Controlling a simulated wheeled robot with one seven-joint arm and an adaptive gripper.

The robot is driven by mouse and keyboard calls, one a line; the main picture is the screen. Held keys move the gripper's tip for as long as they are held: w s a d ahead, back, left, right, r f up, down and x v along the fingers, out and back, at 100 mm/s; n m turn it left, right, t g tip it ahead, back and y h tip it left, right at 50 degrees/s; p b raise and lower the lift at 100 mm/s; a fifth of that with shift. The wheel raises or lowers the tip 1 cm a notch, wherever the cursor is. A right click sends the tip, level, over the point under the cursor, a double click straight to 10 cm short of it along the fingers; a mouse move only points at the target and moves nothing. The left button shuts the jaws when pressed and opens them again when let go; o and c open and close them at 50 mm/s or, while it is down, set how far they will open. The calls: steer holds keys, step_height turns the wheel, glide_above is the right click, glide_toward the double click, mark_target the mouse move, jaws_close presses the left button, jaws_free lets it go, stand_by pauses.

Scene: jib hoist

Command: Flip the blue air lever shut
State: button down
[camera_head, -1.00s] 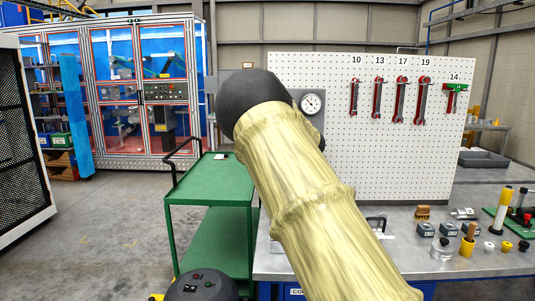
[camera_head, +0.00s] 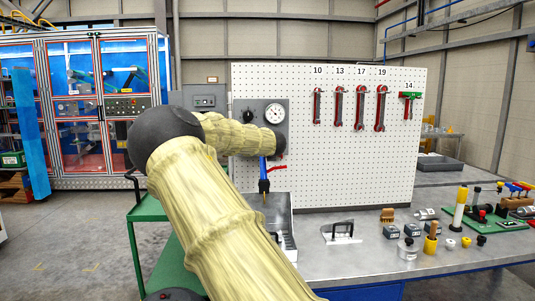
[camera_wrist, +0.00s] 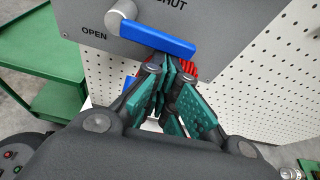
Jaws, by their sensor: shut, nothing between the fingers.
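The blue air lever (camera_wrist: 155,35) is a flat blue bar on a grey panel (camera_wrist: 215,15) in the wrist view. It runs from a round grey pivot (camera_wrist: 121,15) down to the right. OPEN is printed below left of the pivot; part of the word SHUT shows at the top edge. My gripper (camera_wrist: 162,66) is shut and empty, its tips at the lever's lower edge; I cannot tell if they touch it. In the head view the panel (camera_head: 250,104) carries a gauge (camera_head: 275,113), and my arm hides the lever.
A white pegboard (camera_head: 340,150) with hanging wrenches stands behind the panel. A blue and black tool (camera_head: 264,175) hangs below my wrist. The bench (camera_head: 350,262) holds several small parts at right. A green cart (camera_head: 150,212) stands at left.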

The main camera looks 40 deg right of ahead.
steer(key=shift+f, duration=0.1)
stand_by(0.3)
step_height(320, 180, down, 4)
steer(key=f+b, duration=0.1)
steer(key=b, duration=0.3)
steer(key=r+v, duration=0.1)
steer(key=v, duration=0.9)
steer(key=shift+r+b, duration=0.15)
steer(key=shift+b, duration=0.25)
steer(key=shift+d, duration=0.1)
